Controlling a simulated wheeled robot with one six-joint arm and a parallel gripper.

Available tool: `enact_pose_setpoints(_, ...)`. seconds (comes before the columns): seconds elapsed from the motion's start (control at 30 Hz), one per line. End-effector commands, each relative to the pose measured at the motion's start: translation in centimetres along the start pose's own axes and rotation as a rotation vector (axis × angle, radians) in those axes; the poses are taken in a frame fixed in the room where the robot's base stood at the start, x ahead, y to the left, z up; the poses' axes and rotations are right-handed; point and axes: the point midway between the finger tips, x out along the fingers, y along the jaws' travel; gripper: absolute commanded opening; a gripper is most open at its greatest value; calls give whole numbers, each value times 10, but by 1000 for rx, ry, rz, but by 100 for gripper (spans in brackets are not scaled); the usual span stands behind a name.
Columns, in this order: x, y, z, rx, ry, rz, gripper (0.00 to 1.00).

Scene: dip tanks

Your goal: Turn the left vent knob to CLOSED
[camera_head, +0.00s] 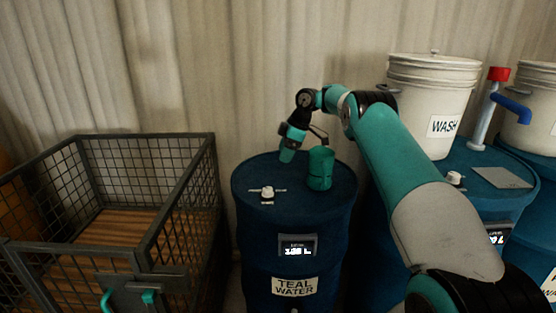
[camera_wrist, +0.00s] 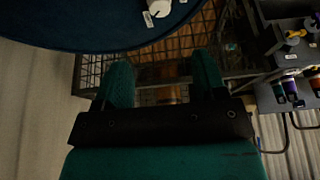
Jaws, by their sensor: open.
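The left vent knob (camera_head: 267,191) is small and white and sits on top of the blue drum labelled TEAL WATER (camera_head: 255,225). Small label plates lie beside it, too small to read. The knob also shows at the top of the wrist view (camera_wrist: 159,9), beyond the fingers and partly cut by the frame. My gripper (camera_head: 287,156) is above the back of the drum top, behind and to the right of the knob and apart from it. In the wrist view its two teal fingers (camera_wrist: 155,85) stand apart with nothing between them.
A teal cylinder (camera_head: 320,168) stands on the drum top, right of my gripper. A wire-mesh crate (camera_head: 146,262) is left of the drum. Right are another blue drum (camera_head: 480,195) with a white knob (camera_head: 454,178), a WASH bucket (camera_head: 425,100) and a red-topped pipe (camera_head: 487,115).

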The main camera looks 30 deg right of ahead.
Motion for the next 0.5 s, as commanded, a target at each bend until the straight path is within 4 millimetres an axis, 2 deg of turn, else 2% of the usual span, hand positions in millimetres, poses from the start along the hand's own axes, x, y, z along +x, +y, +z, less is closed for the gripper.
enact_pose_setpoints(0.03,-14,0,-2,2,0,0,65)
enact_pose_setpoints(0.17,-24,0,-1,2,0,0,65)
enact_pose_setpoints(0.5,-27,0,1,0,0,-1,65)
